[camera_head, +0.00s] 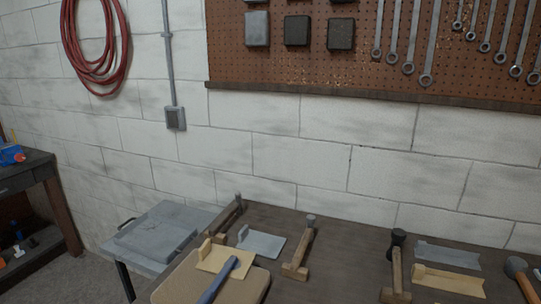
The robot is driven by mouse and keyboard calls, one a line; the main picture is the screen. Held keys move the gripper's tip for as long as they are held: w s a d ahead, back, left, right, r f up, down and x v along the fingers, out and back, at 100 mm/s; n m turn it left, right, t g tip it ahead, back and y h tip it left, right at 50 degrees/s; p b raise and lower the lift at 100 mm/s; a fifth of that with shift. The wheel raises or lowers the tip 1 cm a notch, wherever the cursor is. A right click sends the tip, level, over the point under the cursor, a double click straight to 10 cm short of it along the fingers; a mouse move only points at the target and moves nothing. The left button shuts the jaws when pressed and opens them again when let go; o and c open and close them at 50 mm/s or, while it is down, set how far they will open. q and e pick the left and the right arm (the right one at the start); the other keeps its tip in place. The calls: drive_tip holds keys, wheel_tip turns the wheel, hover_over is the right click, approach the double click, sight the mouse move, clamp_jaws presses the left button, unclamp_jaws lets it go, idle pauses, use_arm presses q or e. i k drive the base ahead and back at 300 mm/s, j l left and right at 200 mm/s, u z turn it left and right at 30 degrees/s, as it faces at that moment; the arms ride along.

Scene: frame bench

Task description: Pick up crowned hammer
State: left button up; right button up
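Several hammer-like tools lie or stand on the dark bench. One with a black head (398,236) and a wooden handle is right of centre. Another with a small grey head (311,219) and wooden parts is at the middle. A darker one (228,213) is further left at the back edge. One with a rounded grey-brown head (516,265) is at the right edge, partly cut off. A blue-grey handled tool (219,280) lies at the lower front over a tan block. I cannot tell which is the crowned hammer. Neither of my grippers shows.
The dark bench (345,253) backs onto a white block wall. Yellow plates (447,280) and grey plates (262,243) lie among the tools. A grey case (155,238) stands at left. A pegboard (350,66) with wrenches hangs above.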

sight(236, 209)
drive_tip(key=k+l+z, duration=0.1)
drive_tip(key=k+z, duration=0.2)
drive_tip(key=k, duration=0.35)
drive_tip(key=z, duration=0.45)
drive_tip(key=j+z, duration=0.1)
drive_tip(key=z, duration=0.85)
drive_tip(key=j+z, duration=0.1)
drive_tip(key=z, duration=0.85)
drive_tip(key=k+j, duration=0.25)
drive_tip(key=j, duration=0.2)
drive_tip(key=k+j+z, duration=0.1)
drive_tip(key=k+j, duration=0.15)
drive_tip(key=j, duration=0.25)
drive_tip(key=k+j, duration=0.25)
drive_tip(key=j, duration=0.2)
drive_tip(key=k+j+z, duration=0.1)
drive_tip(key=k+j, duration=0.15)
drive_tip(key=j, duration=0.2)
drive_tip(key=k+j, duration=0.25)
drive_tip(key=j, duration=0.2)
drive_tip(key=k+j, duration=0.3)
drive_tip(key=j, duration=0.15)
drive_tip(key=z, duration=0.05)
